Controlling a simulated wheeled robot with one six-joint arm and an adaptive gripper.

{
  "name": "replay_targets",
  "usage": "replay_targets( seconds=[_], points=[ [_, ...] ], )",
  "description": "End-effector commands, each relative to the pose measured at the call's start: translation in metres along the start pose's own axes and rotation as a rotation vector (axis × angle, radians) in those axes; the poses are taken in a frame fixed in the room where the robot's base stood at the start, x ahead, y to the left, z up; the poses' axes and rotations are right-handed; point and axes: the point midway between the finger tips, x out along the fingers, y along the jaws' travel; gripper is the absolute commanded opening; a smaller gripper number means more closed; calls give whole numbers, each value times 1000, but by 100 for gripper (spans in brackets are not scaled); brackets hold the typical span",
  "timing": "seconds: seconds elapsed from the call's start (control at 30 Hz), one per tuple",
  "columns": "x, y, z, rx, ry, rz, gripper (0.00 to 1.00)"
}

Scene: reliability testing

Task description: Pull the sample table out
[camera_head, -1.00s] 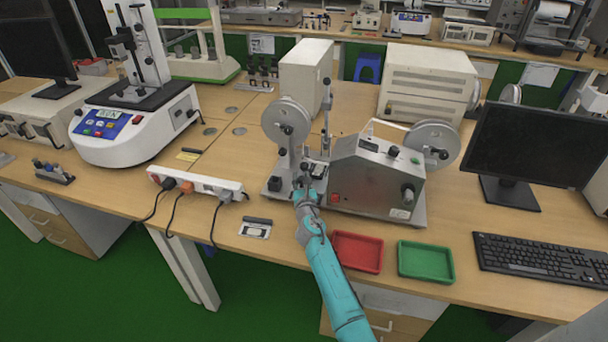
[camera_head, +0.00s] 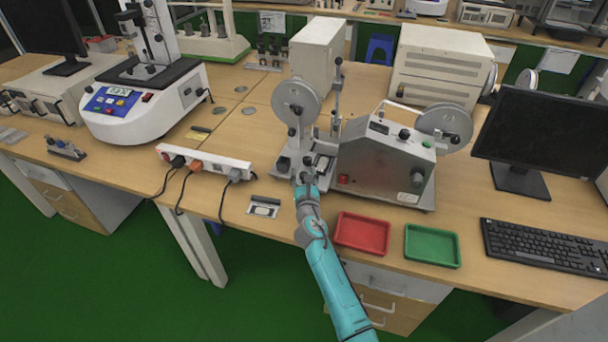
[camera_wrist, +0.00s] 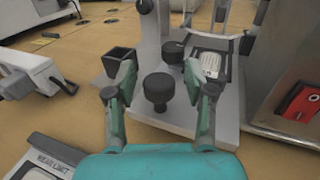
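The abrasion tester (camera_head: 380,165) stands on the wooden bench, a grey metal machine with two reels. Its sample table looks like the small light platform with a white piece on it (camera_wrist: 212,64), between the column and the grey housing; it also shows in the head view (camera_head: 322,163). A black round knob (camera_wrist: 158,88) stands upright on the machine's base in front of it. My gripper (camera_wrist: 160,82) is open, its fingers on either side of the knob with gaps visible. In the head view my gripper (camera_head: 305,180) is at the machine's front edge.
A black square cup (camera_wrist: 118,60) sits left of the knob. A red tray (camera_head: 362,233) and a green tray (camera_head: 432,245) lie right of my arm. A power strip (camera_head: 203,163) and a small labelled plate (camera_head: 264,207) lie to the left.

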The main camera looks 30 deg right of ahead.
Motion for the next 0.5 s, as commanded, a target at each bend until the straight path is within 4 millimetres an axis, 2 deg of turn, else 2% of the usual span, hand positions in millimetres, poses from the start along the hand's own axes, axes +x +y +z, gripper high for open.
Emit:
replay_targets(
  seconds=[0.27, 0.37, 0.5],
  points=[
    [-7, 0, -1, 0, 1, 0, 53],
    [-19, 0, -1, 1, 1, 1, 53],
    [-44, 1, -2, 0, 2, 2, 53]
  ],
)
